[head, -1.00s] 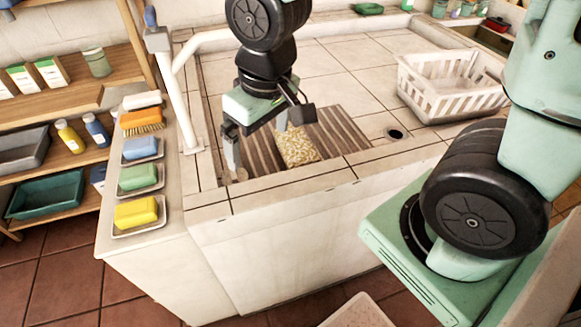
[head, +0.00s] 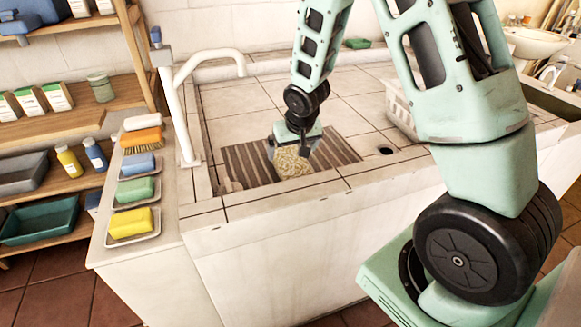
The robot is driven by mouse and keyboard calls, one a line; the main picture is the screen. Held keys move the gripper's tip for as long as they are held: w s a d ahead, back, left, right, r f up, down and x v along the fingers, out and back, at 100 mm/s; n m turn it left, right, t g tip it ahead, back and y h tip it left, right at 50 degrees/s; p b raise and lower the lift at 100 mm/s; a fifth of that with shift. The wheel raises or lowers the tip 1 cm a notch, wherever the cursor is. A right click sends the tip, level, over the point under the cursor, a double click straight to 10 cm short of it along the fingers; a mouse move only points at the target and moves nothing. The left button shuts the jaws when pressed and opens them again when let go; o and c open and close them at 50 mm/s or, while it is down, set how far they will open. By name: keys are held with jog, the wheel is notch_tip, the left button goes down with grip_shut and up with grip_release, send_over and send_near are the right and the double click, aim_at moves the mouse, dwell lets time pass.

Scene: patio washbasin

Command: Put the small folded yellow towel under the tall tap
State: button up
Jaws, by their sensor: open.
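The small folded towel (head: 291,163), pale yellow with a mottled pattern, lies on a brown striped mat (head: 243,165) in the tiled basin, near its front wall. My gripper (head: 292,151) is open, pointing down right over the towel, with one finger at its left side and one near its right. Whether the fingers touch it I cannot tell; the gripper hides the towel's far part. The tall white tap (head: 179,110) stands at the basin's left edge, its spout (head: 212,55) curving over the basin's back left, away from the towel.
Dishes with a yellow bar (head: 131,222), a green bar (head: 136,189) and a blue bar (head: 139,163) line the ledge left of the tap, with an orange brush (head: 141,138) behind. A white basket (head: 400,112) stands right, partly behind my arm. A drain hole (head: 386,151) is nearby.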

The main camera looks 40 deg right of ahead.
aim_at(291, 159)
jog(key=shift+x, duration=3.35)
jog(key=shift+d, duration=0.1)
